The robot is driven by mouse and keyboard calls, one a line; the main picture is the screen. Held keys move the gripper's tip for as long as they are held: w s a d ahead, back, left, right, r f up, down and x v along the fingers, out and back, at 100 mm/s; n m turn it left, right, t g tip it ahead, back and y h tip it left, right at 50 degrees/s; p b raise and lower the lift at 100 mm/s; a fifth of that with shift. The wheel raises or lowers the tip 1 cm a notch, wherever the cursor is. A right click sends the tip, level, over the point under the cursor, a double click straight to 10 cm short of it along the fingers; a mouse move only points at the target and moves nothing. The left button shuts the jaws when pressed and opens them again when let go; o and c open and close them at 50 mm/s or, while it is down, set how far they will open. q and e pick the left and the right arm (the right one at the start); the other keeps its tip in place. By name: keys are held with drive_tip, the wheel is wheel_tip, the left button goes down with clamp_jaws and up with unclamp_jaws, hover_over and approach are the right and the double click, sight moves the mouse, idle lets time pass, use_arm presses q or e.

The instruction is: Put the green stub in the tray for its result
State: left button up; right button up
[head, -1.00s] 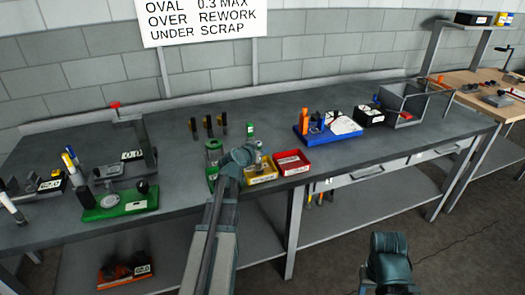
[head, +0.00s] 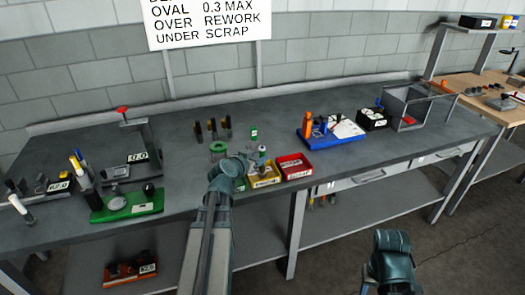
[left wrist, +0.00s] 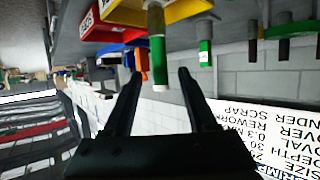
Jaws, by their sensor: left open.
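A stub (head: 262,155) with a green end and a grey collar stands upright in the yellow tray (head: 265,181). In the left wrist view, where the scene is upside down, this stub (left wrist: 157,55) shows between my left fingertips, apart from both. My left gripper (head: 246,162) is open and empty at the tray's left side; its fingers also show in the left wrist view (left wrist: 157,76). The red tray (head: 294,166) sits right beside the yellow one. My right gripper (head: 390,262) is low over the floor, its fingers not distinguishable.
A second green-banded stub (head: 253,135) stands behind the trays, with several dark tools (head: 212,130) nearby. A green round holder (head: 218,150) is behind my left arm. A green gauge base (head: 127,204) is left; a blue board (head: 331,135) is right.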

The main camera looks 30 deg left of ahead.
use_arm(q)
drive_tip(key=shift+p+v, duration=0.55)
drive_tip(key=shift+v, duration=1.6)
drive_tip(key=d+f+m+g+h, duration=0.2)
drive_tip(key=d+f+g, duration=0.15)
drive_tip(key=d, duration=0.75)
drive_tip(key=d+f+m+g+h, duration=0.2)
drive_tip(key=d+f+h, duration=0.15)
drive_tip(key=d, duration=0.65)
drive_tip(key=s+d+f+g+y, duration=0.2)
drive_tip(key=s+d+f+g, duration=0.1)
drive_tip(key=s+d, duration=0.4)
drive_tip(key=s+d+f+g+y, duration=0.3)
drive_tip(key=s+d+g, duration=0.2)
drive_tip(key=s+d, duration=0.3)
drive_tip(key=shift+s+f+m+y, duration=0.25)
drive_tip(key=shift+s+m+y, duration=0.15)
drive_tip(key=shift+s, duration=0.65)
drive_tip(key=shift+d, duration=0.1)
